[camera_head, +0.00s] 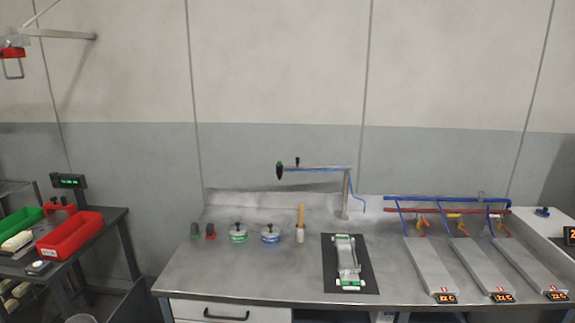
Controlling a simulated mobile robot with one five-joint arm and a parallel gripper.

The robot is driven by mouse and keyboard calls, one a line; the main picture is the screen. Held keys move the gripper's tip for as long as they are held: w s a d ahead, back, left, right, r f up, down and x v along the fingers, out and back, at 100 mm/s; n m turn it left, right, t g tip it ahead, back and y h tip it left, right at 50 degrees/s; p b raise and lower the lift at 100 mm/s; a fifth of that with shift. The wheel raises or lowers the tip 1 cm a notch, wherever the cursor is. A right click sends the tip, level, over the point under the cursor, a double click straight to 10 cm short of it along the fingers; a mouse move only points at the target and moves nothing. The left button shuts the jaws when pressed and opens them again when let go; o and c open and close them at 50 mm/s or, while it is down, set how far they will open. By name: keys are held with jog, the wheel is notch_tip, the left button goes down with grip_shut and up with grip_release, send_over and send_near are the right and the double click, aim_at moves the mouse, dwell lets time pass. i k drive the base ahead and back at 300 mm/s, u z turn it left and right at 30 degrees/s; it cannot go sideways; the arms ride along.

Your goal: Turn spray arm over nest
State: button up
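The spray arm (318,168) is a thin grey horizontal bar on an upright post at the back of the metal bench. It points left from the post, with a dark nozzle (279,171) at its free end and a small black knob on top. A blue hose runs along it and hangs down right of the post. The nest (346,265) appears to be the pale metal fixture on a black mat (368,281), in front of the post. The nozzle is to the left of and behind the nest, not above it. My gripper is not in view.
The bench (240,276) holds green and blue lidded pots, a wooden-handled brush (300,225) and two small bottles. Sloping metal trays (430,265) with blue and red pipes stand at right. A side table at left carries a red bin (70,236). A wall bracket (60,34) projects at upper left.

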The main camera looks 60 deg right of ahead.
aim_at(279, 170)
jog(key=u, duration=0.15)
jog(key=k, duration=0.35)
jog(key=z, duration=1.1)
jog(key=i, duration=0.35)
jog(key=u, duration=0.15)
